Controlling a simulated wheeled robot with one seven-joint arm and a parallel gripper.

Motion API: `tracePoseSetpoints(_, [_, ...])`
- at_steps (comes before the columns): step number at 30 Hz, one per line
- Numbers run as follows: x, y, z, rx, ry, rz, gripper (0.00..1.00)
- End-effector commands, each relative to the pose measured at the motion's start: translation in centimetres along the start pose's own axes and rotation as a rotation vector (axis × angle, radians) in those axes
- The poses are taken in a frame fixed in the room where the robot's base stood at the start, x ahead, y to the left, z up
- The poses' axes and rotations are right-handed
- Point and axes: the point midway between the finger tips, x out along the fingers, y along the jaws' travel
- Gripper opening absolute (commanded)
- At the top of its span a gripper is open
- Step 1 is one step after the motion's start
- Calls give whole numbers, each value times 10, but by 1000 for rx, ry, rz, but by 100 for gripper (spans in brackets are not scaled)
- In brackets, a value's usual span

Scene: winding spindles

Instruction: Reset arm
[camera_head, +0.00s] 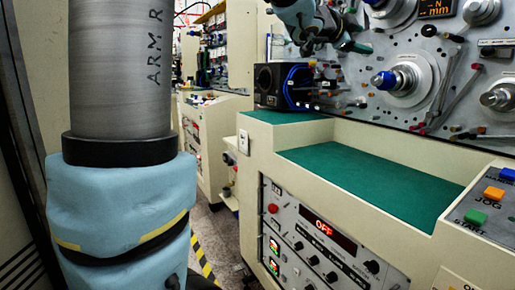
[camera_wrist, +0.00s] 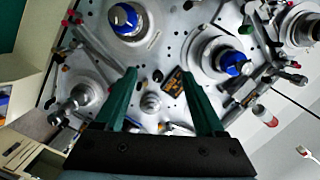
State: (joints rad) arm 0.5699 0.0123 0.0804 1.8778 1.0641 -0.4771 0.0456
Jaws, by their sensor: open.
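My gripper (camera_wrist: 162,100) shows in the wrist view with its two green fingers spread apart and nothing between them. It faces the winding machine's grey panel (camera_wrist: 178,65), whose spindles lie beyond the fingertips. One blue-capped spindle (camera_wrist: 125,18) is at the upper left of that view and another blue-capped spindle (camera_wrist: 233,62) is to the right of the fingers. In the head view, part of my arm shows at the top middle, in front of the panel (camera_head: 345,75). The fingertips are hard to make out there. A blue-capped spindle (camera_head: 400,82) sits on the panel to the right.
The machine's cream cabinet has a recessed green work surface (camera_head: 370,180), bare and clear. A black box (camera_head: 283,86) stands on the green ledge to the left. A control panel with a red OFF display (camera_head: 325,228) faces front. Coloured buttons (camera_head: 485,203) are at the right.

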Motion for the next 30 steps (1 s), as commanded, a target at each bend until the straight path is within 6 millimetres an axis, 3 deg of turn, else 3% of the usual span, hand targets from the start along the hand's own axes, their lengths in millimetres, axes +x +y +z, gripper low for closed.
tracePoseSetpoints(5, [-11, 11, 50, -114, -139, -6, 72])
tracePoseSetpoints(11, [-42, 39, 128, -305, -372, -11, 72])
tracePoseSetpoints(15, [-91, 82, 198, -513, -623, -9, 72])
tracePoseSetpoints(18, [-136, 123, 240, -675, -813, -1, 72])
tracePoseSetpoints(21, [-187, 168, 268, -841, -1002, 12, 72])
tracePoseSetpoints(25, [-254, 229, 282, -1060, -1234, 36, 72])
tracePoseSetpoints(30, [-319, 290, 272, -1295, -1458, 68, 72])
